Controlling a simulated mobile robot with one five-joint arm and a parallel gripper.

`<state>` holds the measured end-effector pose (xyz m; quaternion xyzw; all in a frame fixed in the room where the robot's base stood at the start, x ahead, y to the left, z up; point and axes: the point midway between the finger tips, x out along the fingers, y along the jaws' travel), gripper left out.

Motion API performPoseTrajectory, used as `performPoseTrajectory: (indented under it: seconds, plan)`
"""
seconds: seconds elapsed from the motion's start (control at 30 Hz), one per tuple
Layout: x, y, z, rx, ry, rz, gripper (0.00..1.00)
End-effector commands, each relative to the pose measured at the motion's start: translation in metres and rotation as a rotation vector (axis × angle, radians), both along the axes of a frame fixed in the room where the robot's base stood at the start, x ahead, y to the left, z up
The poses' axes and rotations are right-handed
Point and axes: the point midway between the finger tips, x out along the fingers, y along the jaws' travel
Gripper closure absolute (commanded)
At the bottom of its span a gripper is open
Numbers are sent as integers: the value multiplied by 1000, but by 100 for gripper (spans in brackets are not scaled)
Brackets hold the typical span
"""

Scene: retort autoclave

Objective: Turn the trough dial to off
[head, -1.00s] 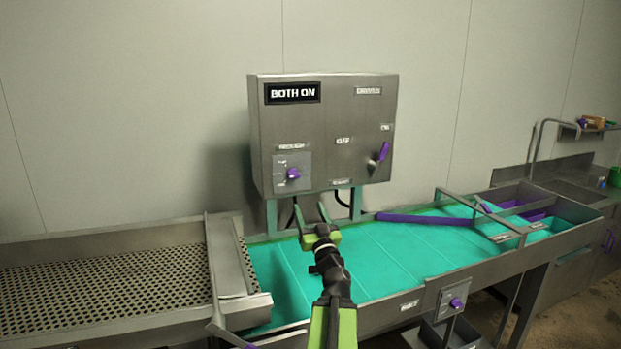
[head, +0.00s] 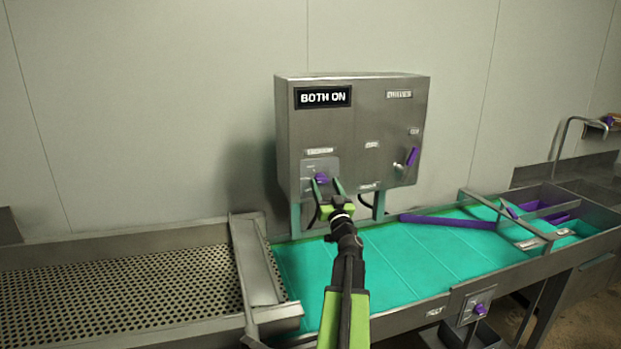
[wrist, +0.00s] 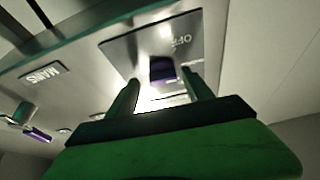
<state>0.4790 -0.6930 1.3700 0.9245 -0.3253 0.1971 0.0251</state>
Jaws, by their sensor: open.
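A grey control cabinet (head: 357,125) on the wall carries a display (head: 323,97) reading BOTH ON. At its lower left is a dial with a purple knob (head: 321,178) on a square plate; the label above is too small to read. In the wrist view the purple knob (wrist: 162,70) shows beside an OFF marking on its plate (wrist: 185,42). My gripper (head: 326,184) is open at this dial. Its fingers (wrist: 158,92) stand either side of the knob in the wrist view, with their tips near the plate. I cannot tell whether they touch the knob.
A purple lever (head: 411,157) is at the cabinet's right. Another purple knob (head: 479,309) sits on the front of the teal-bottomed trough (head: 390,262). A purple bar (head: 447,222) lies across the trough. A perforated tray (head: 120,285) is at left. A MAINS label (wrist: 44,75) shows in the wrist view.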

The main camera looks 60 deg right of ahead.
Motion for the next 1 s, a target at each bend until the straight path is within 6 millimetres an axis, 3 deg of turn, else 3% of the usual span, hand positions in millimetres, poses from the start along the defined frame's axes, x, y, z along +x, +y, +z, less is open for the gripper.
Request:
performPoseTrajectory:
  seconds: [0.37, 0.8, 0.87, 1.0]
  plan:
    - [10, 1, 3, 0, 0, 12, 41]
    - [15, 5, 2, 1, 0, 18, 99]
    - [21, -6, 2, 1, 1, 23, 100]
    - [17, 4, 2, -3, 5, 20, 100]
